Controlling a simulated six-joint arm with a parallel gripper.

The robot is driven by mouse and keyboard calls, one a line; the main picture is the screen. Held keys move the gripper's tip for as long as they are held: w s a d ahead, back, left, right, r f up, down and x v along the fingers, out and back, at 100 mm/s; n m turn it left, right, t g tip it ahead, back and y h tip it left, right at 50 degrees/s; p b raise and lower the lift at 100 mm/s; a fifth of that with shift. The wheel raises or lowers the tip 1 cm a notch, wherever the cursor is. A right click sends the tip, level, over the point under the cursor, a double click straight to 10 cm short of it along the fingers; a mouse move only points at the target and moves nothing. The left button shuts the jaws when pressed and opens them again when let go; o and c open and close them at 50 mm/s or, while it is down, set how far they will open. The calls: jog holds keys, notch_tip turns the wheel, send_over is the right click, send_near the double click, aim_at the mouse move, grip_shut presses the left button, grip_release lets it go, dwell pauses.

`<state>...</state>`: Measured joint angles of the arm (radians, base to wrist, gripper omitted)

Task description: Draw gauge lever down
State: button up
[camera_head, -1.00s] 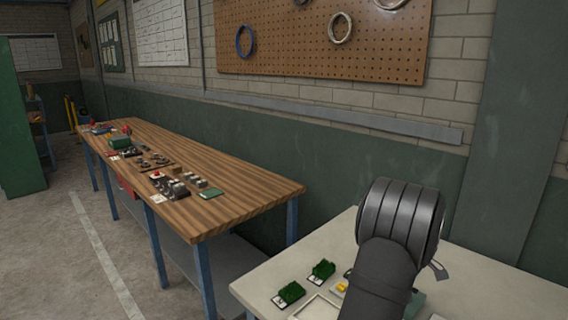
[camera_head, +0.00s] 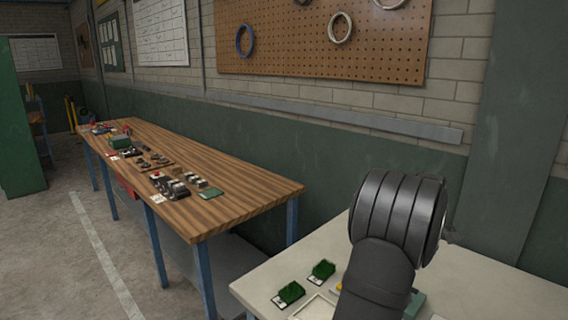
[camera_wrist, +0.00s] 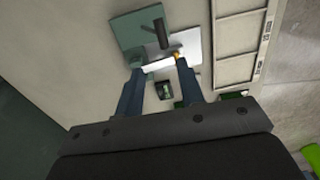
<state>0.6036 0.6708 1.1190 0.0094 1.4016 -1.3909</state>
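The gauge shows in the wrist view as a green base plate (camera_wrist: 126,30) with a pale metal plate (camera_wrist: 191,46) beside it. A dark lever-like post (camera_wrist: 160,33) stands up from it. A white bar (camera_wrist: 157,66) and a small orange-yellow part (camera_wrist: 176,55) lie below the post. My gripper (camera_wrist: 160,68) has its two blue fingers apart, tips near the white bar and short of the dark post in the picture. I cannot tell whether they touch anything.
The gauge is on a pale table (camera_head: 270,272). A wooden bench (camera_head: 240,200) with small items stands further left. The table's right side is clear.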

notch_tip(320, 180, up, 7)
jog(key=f, duration=1.8)
jog(key=shift+s+a, duration=0.4)
notch_tip(320, 180, up, 17)
jog(key=s+a+f+m+t+h, duration=0.1)
jog(key=s+a+f+h, duration=0.1)
jog(key=a+f+h, duration=0.2)
jog(key=shift+a+f+t+h, duration=0.35)
jog(key=shift+a+h, duration=0.75)
jog(key=shift+h, duration=1.1)
jog(key=shift+s, duration=0.1)
